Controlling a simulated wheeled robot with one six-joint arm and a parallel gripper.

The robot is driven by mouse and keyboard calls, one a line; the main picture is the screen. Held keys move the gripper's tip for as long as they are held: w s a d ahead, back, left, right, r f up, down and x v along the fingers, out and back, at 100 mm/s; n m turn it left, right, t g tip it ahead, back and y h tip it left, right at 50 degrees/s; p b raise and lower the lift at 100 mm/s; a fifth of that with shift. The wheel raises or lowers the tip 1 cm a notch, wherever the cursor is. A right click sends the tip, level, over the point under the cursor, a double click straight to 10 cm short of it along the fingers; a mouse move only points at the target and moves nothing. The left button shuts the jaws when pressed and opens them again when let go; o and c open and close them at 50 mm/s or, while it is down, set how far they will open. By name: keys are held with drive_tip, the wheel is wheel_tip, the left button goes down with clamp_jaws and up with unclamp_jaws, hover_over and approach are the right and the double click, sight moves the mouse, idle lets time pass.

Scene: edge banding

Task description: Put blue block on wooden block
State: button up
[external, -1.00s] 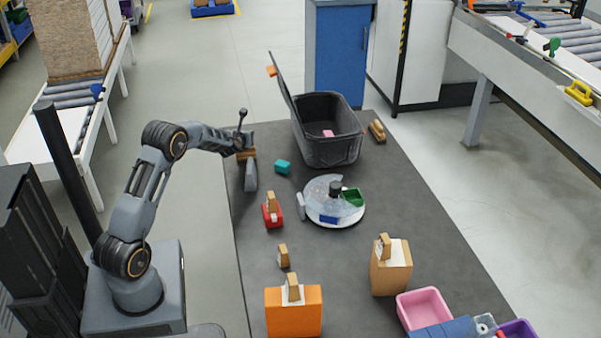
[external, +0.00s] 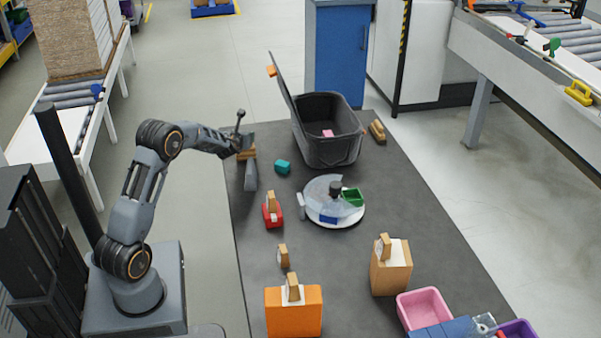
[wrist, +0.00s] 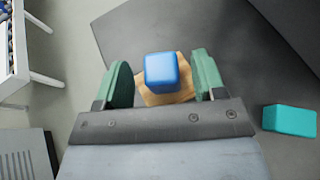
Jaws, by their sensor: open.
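The blue block (wrist: 161,72) shows in the wrist view between my gripper's two green fingers. It appears to rest on top of the wooden block (wrist: 168,98), whose tan edges show around it. My gripper (wrist: 164,80) is open, with a gap between each finger and the blue block. In the external view my gripper (external: 246,160) is at the table's far left edge, around the wooden block (external: 246,154). The blue block is hidden by my gripper there.
A teal block (external: 283,167) lies just right of my gripper. A dark open bin (external: 335,150) stands behind it. A round turntable (external: 350,215), a red item with a wooden piece (external: 272,213) and an orange box (external: 294,312) stand nearer. Bare dark table lies between them.

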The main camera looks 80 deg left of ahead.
drive_tip(key=b+v, duration=0.1)
drive_tip(key=v, duration=0.8)
drive_tip(key=shift+d, duration=0.2)
drive_tip(key=w+d+r+m+t+h, duration=0.1)
drive_tip(key=w+d+m+h, duration=0.15)
drive_tip(key=d+m, duration=0.7)
drive_tip(key=w+d+r+m+t+h, duration=0.15)
drive_tip(key=d+m+h, duration=0.25)
drive_tip(key=d+m, duration=0.55)
drive_tip(key=w+d+r+m+t+h, duration=0.1)
drive_tip(key=w+d+m+h, duration=0.15)
drive_tip(key=d+m, duration=0.65)
drive_tip(key=s+d+f+m+g+h, duration=0.2)
drive_tip(key=s+d+m+g, duration=0.3)
drive_tip(key=s+d+m, duration=1.1)
drive_tip(key=d+m+h, duration=0.1)
drive_tip(key=m, duration=0.4)
drive_tip(key=shift+s+d+f+m, duration=0.15)
drive_tip(key=shift+s+d+m, duration=0.15)
drive_tip(key=shift+d, duration=0.1)
drive_tip(key=shift+w, duration=0.1)
wheel_tip(320, 180, up, 6)
drive_tip(key=p, duration=0.4)
drive_tip(key=shift+f+p, duration=0.15)
drive_tip(key=shift+p, duration=0.2)
